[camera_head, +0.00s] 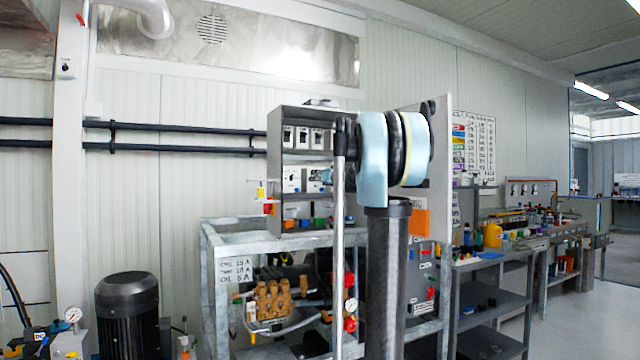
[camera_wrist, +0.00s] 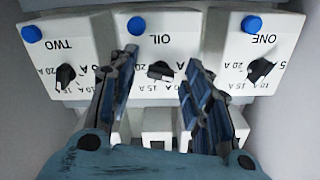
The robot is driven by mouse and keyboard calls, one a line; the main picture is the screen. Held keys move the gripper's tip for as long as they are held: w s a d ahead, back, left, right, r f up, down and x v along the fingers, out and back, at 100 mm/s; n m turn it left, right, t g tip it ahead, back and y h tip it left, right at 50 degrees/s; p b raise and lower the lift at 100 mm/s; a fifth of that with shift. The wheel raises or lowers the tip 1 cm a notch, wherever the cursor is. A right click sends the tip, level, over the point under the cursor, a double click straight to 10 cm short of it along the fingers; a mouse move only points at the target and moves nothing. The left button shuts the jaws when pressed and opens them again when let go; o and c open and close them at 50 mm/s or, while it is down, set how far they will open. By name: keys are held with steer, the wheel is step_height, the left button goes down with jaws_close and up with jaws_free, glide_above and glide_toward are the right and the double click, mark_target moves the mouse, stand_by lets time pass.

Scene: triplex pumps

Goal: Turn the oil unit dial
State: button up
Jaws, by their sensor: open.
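In the wrist view the oil unit (camera_wrist: 160,28) is a white box lettered OIL, seen upside down, with a blue button at its upper left. Its black oil unit dial (camera_wrist: 160,71) is in the middle of the box, with amp numbers around it. My gripper (camera_wrist: 157,68) is open, with one blue-and-black finger on each side of the dial. The fingers look apart from the dial, but their depth to it is hard to tell. In the head view my arm hides the gripper and most of the cabinet's right side.
Box TWO (camera_wrist: 68,45) and box ONE (camera_wrist: 255,45), with similar dials and blue buttons, flank the oil unit closely. In the head view an open grey cabinet (camera_head: 275,160) holds white units above a metal frame. A black motor (camera_head: 128,310) stands at lower left.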

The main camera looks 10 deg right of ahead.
steer(key=v, duration=1.2)
stand_by(0.4)
steer(key=s+a+f+n+g+y, duration=0.1)
steer(key=s+a+f+g, duration=0.4)
steer(key=s+f, duration=0.6)
steer(key=s+a+f+n+g+y, duration=0.1)
steer(key=s+a+f+n+g, duration=0.15)
steer(key=s+a+f, duration=0.8)
steer(key=s+d+f+m+g+h, duration=0.1)
steer(key=s+d+f, duration=0.3)
steer(key=s+f, duration=0.4)
steer(key=s+d+f+m+g+h, duration=0.1)
steer(key=s+d+f+g+h, duration=0.3)
steer(key=s+f, duration=0.4)
steer(key=s+d+f+m+g+h, duration=0.2)
steer(key=s+f, duration=0.6)
steer(key=f, duration=0.5)
steer(key=shift+d+h, duration=0.3)
steer(key=shift+d, duration=0.6)
